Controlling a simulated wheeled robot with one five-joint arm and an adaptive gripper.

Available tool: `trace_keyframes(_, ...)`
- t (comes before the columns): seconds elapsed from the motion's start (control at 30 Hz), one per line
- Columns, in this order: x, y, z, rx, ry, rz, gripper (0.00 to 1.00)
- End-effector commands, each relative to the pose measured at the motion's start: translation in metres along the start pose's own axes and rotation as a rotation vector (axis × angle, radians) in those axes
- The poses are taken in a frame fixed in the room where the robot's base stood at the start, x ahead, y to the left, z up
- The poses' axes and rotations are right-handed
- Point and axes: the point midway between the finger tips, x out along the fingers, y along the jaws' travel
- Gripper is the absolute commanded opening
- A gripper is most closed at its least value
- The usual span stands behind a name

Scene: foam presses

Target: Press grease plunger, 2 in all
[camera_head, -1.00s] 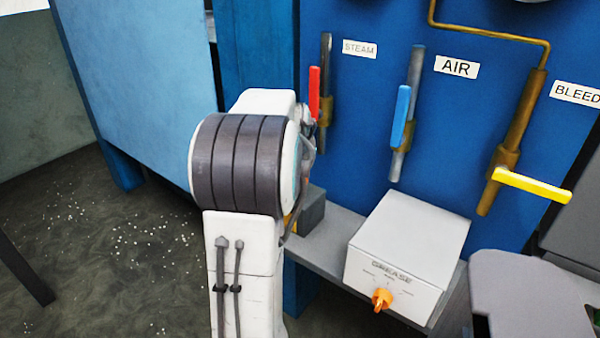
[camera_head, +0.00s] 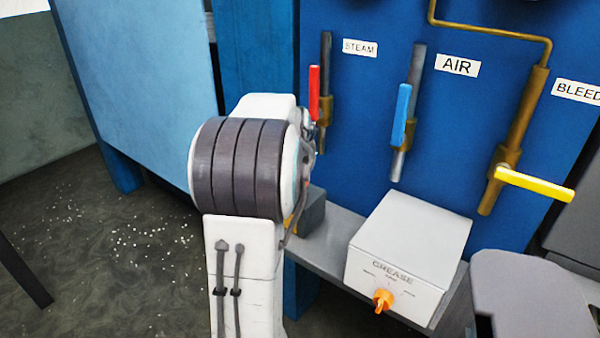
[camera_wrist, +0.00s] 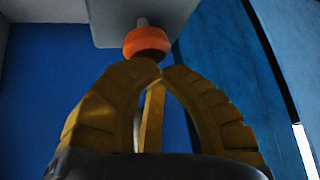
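In the wrist view, an orange round cap (camera_wrist: 147,41) sits on a short grey stem that comes from a grey block (camera_wrist: 110,20); it looks like the grease plunger. My gripper (camera_wrist: 158,68) has yellow ribbed fingers whose tips meet just below the cap in the picture. It is shut with nothing seen between the tips. I cannot tell whether the tips touch the cap. In the head view my arm hides the cap and most of the gripper. A dark grey block (camera_head: 313,212) shows just right of my arm.
A white box marked GREASE (camera_head: 410,245) with an orange knob (camera_head: 383,300) stands on a grey shelf (camera_head: 330,240). Behind are the red STEAM lever (camera_head: 314,93), blue AIR lever (camera_head: 402,115) and yellow BLEED lever (camera_head: 535,184). The floor at left is open, with white specks.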

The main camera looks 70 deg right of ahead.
Motion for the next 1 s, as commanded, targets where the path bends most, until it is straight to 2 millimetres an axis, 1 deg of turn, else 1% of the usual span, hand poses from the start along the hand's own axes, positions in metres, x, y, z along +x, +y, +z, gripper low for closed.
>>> trace_keyframes(0.03, 0.0025, -0.0001, 0.0031, 0.0, -0.007, 0.0, 0.0)
trace_keyframes(1.0, 0.011, -0.0001, 0.0099, 0.0, -0.009, 0.0, 0.0)
